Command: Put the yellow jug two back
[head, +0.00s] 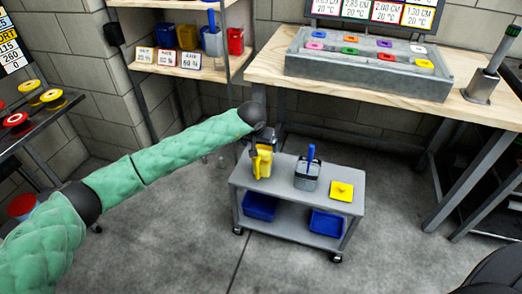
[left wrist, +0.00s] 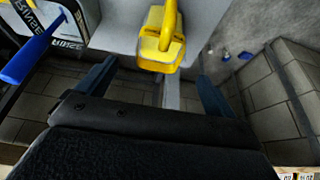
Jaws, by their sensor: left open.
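A yellow jug (head: 262,162) stands on the left end of the top of a grey cart (head: 240,180). Its yellow handle and body also show at the top middle of the left wrist view (left wrist: 160,42). My left gripper (head: 255,143) is at the jug in the head view, partly hidden by its own wrist. In the left wrist view its two dark blue fingers (left wrist: 154,85) are spread wide, with the jug beyond and between them. I see no contact between the fingers and the jug. My right gripper is not in view.
On the cart stand a grey container with a blue handle (head: 309,165) and a flat yellow piece (head: 342,190). Blue bins (head: 260,206) sit on its lower shelf. Behind, a wooden shelf (head: 180,71) holds coloured jugs and cards. A workbench (head: 400,95) stands at the right.

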